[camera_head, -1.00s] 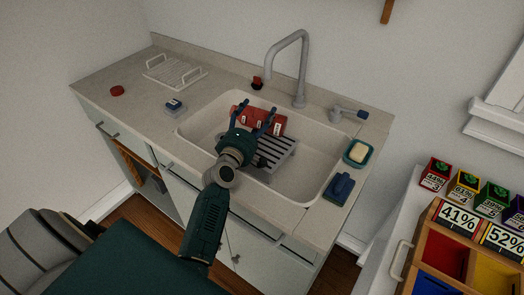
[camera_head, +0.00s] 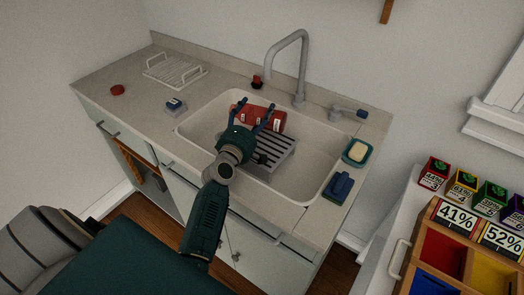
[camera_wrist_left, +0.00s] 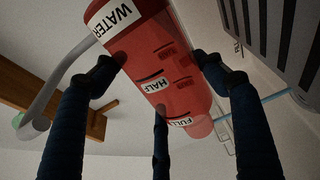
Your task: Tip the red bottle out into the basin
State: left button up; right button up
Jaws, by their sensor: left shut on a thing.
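The red bottle (camera_head: 262,117) is on its side over the back part of the white basin (camera_head: 308,178). My left gripper (camera_head: 254,112) is shut on it, with dark blue fingers around its body. In the left wrist view the bottle (camera_wrist_left: 150,58) is see-through red, with labels reading WATER, HALF and FULL. The FULL end points to the lower right there. I see no liquid leaving the bottle. Whether it touches the basin is hard to tell. My right gripper is out of view.
A grey slatted rack (camera_head: 278,152) is at the basin, just in front of the bottle. The tap (camera_head: 300,70) arches behind. A soap dish (camera_head: 357,154) and a blue sponge (camera_head: 338,187) are on the right rim. A white dish rack (camera_head: 175,71) stands at the left.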

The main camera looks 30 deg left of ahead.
pick_arm(q)
jog(key=shift+r, duration=0.2)
jog(key=shift+a+r, duration=0.1)
jog(key=shift+r+n+p, duration=0.1)
jog(key=shift+n+p, duration=0.3)
jog(key=shift+n, duration=0.1)
jog(key=shift+a+r, duration=0.1)
jog(key=shift+a+r+n+p, duration=0.1)
jog(key=shift+r+n+p, duration=0.15)
jog(key=shift+n+p, duration=0.15)
dwell(0.7)
jog(key=shift+a+r+n+p, duration=0.2)
jog(key=shift+r+n+p, duration=0.15)
jog(key=shift+n+p, duration=0.05)
jog(key=shift+s, duration=0.1)
jog(key=shift+f, duration=0.1)
